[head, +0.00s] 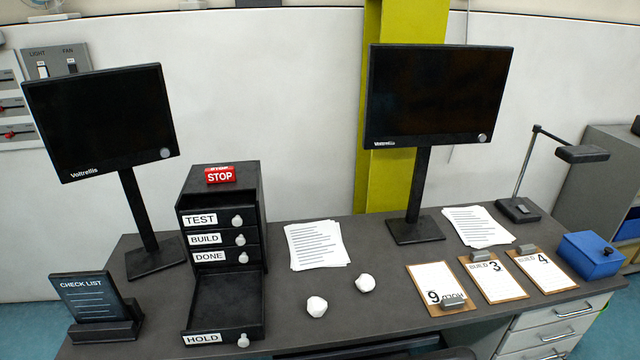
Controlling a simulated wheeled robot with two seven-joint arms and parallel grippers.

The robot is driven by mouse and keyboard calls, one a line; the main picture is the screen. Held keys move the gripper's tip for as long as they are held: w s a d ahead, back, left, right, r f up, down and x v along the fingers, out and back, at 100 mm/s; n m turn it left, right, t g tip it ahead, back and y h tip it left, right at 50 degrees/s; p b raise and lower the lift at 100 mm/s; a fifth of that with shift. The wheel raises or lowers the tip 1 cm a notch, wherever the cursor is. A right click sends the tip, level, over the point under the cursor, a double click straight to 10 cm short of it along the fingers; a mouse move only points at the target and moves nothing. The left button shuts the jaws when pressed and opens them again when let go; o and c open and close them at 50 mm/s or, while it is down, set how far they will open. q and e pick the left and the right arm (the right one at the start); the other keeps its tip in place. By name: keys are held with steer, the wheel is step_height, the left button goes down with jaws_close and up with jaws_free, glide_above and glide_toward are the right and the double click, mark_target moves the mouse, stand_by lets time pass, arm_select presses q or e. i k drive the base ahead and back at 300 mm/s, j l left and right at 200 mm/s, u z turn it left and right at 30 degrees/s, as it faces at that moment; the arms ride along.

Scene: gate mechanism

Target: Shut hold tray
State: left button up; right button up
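A small black drawer unit (255,195) stands on the desk, left of the middle. Its hold tray (228,302) is the lowest one and is pulled far out toward the front, showing an empty dark inside. A white HOLD label (203,338) and a light round knob (243,340) are on its front. The TEST (200,219), BUILD (204,239) and DONE (210,257) trays above it look shut, each with a round knob. Neither of my grippers is in view.
Two crumpled paper balls (317,306) and a paper stack (316,245) lie right of the tray. A CHECK LIST stand (95,305) is to its left. Two monitors (437,95), several clipboards (494,278), a lamp (580,153) and a blue box (590,256) share the desk.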

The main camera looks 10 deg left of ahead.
mark_target(227, 306)
steer(key=u, duration=1.05)
steer(key=k+j+z, duration=0.4)
steer(key=k+j, duration=0.2)
